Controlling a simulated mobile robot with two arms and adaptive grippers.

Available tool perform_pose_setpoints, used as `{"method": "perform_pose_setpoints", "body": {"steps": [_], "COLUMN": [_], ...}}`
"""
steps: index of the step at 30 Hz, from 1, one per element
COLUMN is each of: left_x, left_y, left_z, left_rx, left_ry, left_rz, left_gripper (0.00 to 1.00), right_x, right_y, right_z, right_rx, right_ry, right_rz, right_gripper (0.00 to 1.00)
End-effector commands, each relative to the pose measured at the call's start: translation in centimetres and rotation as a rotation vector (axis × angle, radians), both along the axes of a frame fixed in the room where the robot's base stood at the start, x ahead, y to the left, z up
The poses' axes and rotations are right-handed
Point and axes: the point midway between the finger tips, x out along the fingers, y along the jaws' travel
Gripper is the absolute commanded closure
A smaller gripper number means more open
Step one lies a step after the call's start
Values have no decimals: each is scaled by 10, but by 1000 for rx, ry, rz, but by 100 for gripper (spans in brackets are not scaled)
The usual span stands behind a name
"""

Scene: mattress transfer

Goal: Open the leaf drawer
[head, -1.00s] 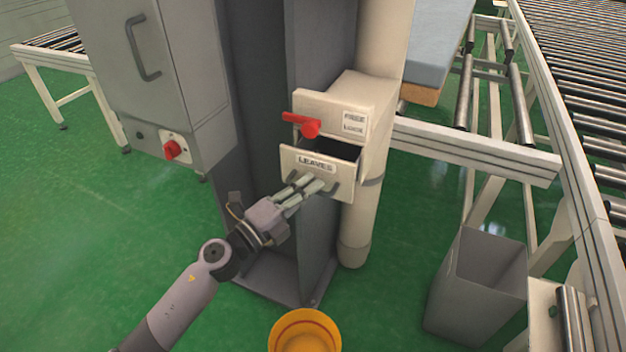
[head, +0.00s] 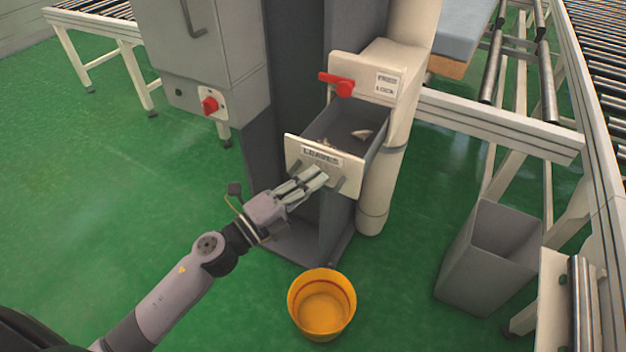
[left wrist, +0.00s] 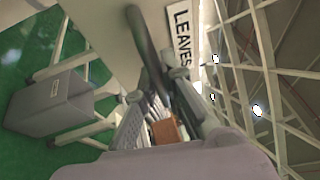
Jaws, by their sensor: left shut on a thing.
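The leaf drawer (head: 296,146) is a cream front with a "LEAVES" label, pulled well out of its cream housing (head: 408,68) on the column. Its dark inside shows, with a few small pale scraps in it. My left gripper (head: 318,180) is shut on the drawer's grey handle, just below the label. In the left wrist view the handle (left wrist: 143,42) runs down between my fingers (left wrist: 165,110), beside the "LEAVES" label (left wrist: 183,38). My right gripper is in neither view.
A red lever (head: 340,85) sits on the housing above the drawer. A yellow bucket (head: 322,303) stands on the floor below. A grey bin (head: 480,265) stands at the right, near a roller conveyor (head: 600,80). Green floor at the left is clear.

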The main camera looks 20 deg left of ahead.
Motion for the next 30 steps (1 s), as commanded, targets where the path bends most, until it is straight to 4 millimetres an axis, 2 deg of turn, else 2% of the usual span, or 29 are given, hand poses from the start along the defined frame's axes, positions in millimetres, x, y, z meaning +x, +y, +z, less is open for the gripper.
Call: {"method": "perform_pose_setpoints", "body": {"steps": [4,5,14,24,30], "left_x": [0,0,0,-1,-18], "left_y": [0,0,0,1,12], "left_z": [-1,-1,-1,-1,-5], "left_rx": [3,3,1,0,-1], "left_ry": [1,1,0,1,4], "left_rz": [1,1,0,0,1], "left_gripper": [100,90,70,70,70], "right_x": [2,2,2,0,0], "right_y": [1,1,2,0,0], "right_z": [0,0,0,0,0], "right_rx": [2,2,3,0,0], "right_ry": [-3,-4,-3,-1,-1], "right_rz": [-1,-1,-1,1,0], "right_gripper": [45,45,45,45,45]}}
